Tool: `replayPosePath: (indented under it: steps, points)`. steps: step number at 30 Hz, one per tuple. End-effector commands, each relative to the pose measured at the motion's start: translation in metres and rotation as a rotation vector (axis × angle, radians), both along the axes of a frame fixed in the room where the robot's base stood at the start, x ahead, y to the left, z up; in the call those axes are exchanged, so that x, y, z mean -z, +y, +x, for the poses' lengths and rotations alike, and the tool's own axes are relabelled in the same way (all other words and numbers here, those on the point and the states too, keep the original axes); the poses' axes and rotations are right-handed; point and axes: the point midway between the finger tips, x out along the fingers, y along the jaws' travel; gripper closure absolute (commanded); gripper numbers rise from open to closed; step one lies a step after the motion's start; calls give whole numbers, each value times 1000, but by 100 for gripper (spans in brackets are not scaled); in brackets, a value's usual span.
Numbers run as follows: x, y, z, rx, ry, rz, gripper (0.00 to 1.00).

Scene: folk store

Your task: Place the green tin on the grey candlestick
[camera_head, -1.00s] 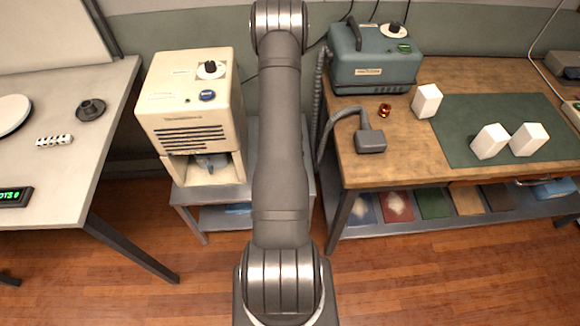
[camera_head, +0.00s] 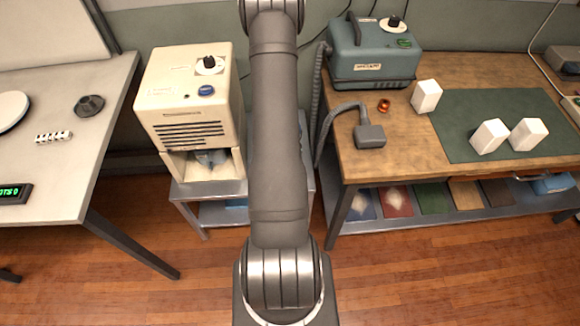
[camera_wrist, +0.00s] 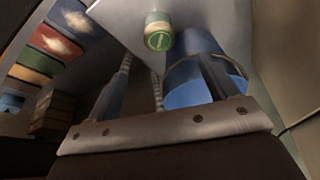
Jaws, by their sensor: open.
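The green tin (camera_wrist: 158,38) shows in the wrist view as a small pale and green cylinder with a green round end, against a pale grey surface. My gripper (camera_wrist: 162,75) is open, its two fingers apart with nothing between them. The tin appears beyond the fingertips, near the top middle of that view. In the head view the gripper is outside the picture and I do not make out the tin. The grey candlestick (camera_head: 89,106), a low dark piece with a round base, stands on the left table, away from my arm.
A blue bucket (camera_wrist: 205,75) is close behind the right finger in the wrist view. The cream machine (camera_head: 190,110) stands on a metal stand left of my arm. The wooden bench (camera_head: 400,160) at right holds a teal machine (camera_head: 375,60) and white blocks (camera_head: 427,96).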

Motion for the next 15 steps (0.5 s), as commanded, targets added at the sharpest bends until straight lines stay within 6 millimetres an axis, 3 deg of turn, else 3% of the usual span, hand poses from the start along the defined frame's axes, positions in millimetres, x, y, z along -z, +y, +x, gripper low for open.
replayPosePath:
  steps: [3, 6, 15]
  points:
    - [-19, 7, -11, -3, -29, -8, 21]
    - [-21, 8, -14, -2, -39, -9, 21]
    - [18, 3, 0, -1, -37, -9, 21]
